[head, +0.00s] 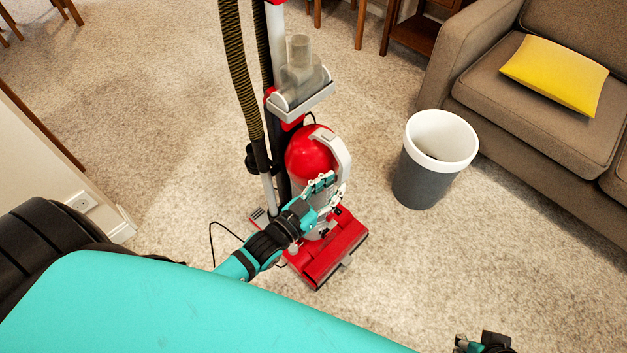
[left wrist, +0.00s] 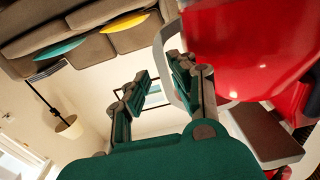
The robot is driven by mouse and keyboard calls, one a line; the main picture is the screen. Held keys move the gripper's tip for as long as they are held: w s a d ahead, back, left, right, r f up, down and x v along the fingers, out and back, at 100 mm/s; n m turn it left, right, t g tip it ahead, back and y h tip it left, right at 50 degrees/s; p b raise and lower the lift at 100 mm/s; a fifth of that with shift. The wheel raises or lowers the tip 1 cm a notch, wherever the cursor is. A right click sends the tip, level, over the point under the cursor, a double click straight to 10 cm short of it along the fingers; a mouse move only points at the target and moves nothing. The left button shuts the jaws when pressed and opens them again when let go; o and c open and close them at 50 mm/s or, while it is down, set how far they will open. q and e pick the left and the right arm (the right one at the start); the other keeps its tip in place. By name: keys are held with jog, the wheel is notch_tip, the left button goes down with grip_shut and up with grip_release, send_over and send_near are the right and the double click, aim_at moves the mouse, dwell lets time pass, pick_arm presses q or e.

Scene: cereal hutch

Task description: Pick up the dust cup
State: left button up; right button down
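The dust cup (head: 309,155) sits on the upright vacuum cleaner. It has a red rounded top, a pale handle down its right side and a lighter lower body. In the left wrist view the red body (left wrist: 245,50) fills the upper right, with the handle loop (left wrist: 160,55) beside it. My left gripper (head: 330,187) is in front of the cup's lower part, close to the handle. Its fingers (left wrist: 159,80) are spread with a gap between them, and no firm grip shows. My right gripper (head: 485,344) is only partly visible at the bottom edge; its fingers are unclear.
The vacuum's red base (head: 330,255) stands on the carpet, with its hose (head: 240,75) rising at the left. A grey bin with a white rim (head: 425,180) stands to the right. A brown sofa (head: 520,130) with a yellow cushion (head: 556,75) is beyond. Carpet is clear between bin and vacuum.

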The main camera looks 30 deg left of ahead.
aim_at(341, 177)
pick_arm(q)
jog(key=b+x, duration=0.1)
jog(key=x, duration=0.3)
jog(key=shift+w, duration=0.4)
grip_shut()
jog(key=shift+r, duration=0.15)
